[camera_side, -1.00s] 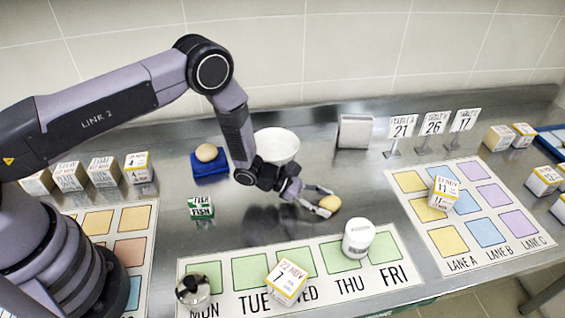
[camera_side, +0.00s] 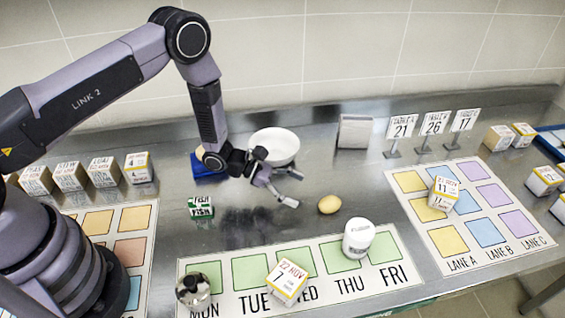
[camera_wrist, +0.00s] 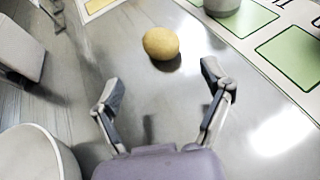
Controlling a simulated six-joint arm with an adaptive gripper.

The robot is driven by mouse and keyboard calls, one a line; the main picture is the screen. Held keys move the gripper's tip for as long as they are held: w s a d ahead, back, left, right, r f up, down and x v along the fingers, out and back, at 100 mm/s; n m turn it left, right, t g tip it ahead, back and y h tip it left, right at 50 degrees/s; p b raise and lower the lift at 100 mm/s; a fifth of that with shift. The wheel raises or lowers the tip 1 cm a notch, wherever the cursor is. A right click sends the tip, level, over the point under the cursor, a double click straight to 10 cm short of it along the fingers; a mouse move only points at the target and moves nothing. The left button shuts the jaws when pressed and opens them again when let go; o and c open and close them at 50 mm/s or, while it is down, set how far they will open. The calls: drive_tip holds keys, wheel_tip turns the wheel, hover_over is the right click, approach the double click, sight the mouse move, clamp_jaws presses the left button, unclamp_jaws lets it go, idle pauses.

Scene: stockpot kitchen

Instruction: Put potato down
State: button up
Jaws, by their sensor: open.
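A yellow-brown potato (camera_side: 329,204) lies on the steel counter, just behind the weekday mat and left of the white jar. In the wrist view the potato (camera_wrist: 161,43) sits beyond my fingertips, clear of both. My gripper (camera_side: 294,189) is open and empty, to the left of the potato and apart from it. Its two spread fingers also show in the wrist view (camera_wrist: 163,88), with bare counter between them.
A white bowl (camera_side: 275,146) stands close behind my gripper. A white jar (camera_side: 358,238) and a date box (camera_side: 288,280) stand on the weekday mat (camera_side: 214,270). A green FISH box (camera_side: 201,206) and a blue block (camera_side: 207,172) are to the left. Number signs (camera_side: 435,124) stand at the back right.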

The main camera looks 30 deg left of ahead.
drive_tip(key=v, duration=0.4)
drive_tip(key=shift+a+r, duration=0.1)
drive_tip(key=shift+r, duration=0.35)
drive_tip(key=s+a+r+m+g+y, duration=0.1)
drive_tip(key=s+r+m+g, duration=0.35)
drive_tip(key=r, duration=0.85)
drive_tip(key=s+r+m+g+y, duration=0.1)
drive_tip(key=s+r+m+g, duration=0.1)
drive_tip(key=s+r+m, duration=0.65)
drive_tip(key=s+a+r+m+t+y, duration=0.6)
drive_tip(key=s+a+r+m+y, duration=0.3)
drive_tip(key=s+a+r, duration=0.5)
drive_tip(key=s+a+y, duration=0.1)
drive_tip(key=a, duration=0.1)
drive_tip(key=shift+s+a+r+m+t+y, duration=0.2)
drive_tip(key=shift+s+a+m+t+y, duration=0.1)
drive_tip(key=shift+s+a+t, duration=0.1)
